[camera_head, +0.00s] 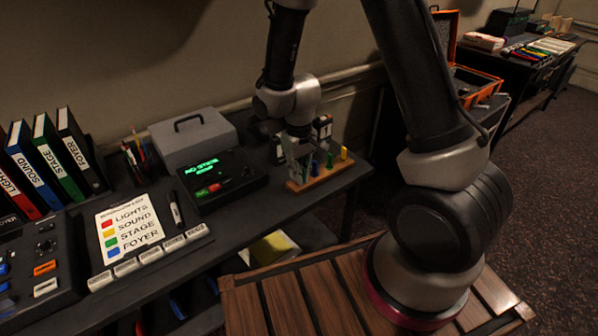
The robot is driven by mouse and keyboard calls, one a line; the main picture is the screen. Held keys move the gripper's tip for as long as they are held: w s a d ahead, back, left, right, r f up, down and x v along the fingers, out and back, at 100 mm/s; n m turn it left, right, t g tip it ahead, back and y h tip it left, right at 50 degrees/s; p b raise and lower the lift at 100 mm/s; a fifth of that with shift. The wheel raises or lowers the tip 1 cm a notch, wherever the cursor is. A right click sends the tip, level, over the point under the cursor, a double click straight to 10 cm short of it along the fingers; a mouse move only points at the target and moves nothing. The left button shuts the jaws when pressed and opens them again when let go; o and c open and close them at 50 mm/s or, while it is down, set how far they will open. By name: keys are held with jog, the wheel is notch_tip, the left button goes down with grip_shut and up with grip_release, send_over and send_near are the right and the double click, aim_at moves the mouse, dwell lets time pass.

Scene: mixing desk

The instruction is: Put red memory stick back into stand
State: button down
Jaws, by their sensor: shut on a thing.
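The wooden stand (320,176) is near the right end of the dark desk. A blue stick (315,166), a green stick (330,160) and a yellow stick (344,153) stand upright in it. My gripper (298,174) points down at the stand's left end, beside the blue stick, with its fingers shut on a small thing. The red memory stick does not show clearly; the fingers hide what they hold. I cannot tell whether its lower end is in the stand or just above it.
Left of the stand is a black device (218,180) with green lettering and small red and green parts. A grey cash box (192,138) stands behind it. My arm covers the area right of the desk.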

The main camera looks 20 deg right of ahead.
jog(key=c, duration=1.5)
grip_release()
notch_tip(320, 180, up, 12)
jog(key=s+d+r+m+t, duration=0.1)
jog(key=s+d+r, duration=0.4)
jog(key=s+r, duration=0.1)
jog(key=s+d+r+m+t, duration=0.1)
jog(key=s+d+r+t, duration=0.1)
jog(key=s+d+r, duration=0.3)
jog(key=s+d+r+m+t, duration=0.1)
jog(key=s+d+r, duration=0.4)
jog(key=s+r, duration=0.2)
jog(key=shift+s+m, duration=0.3)
jog(key=shift+s, duration=0.2)
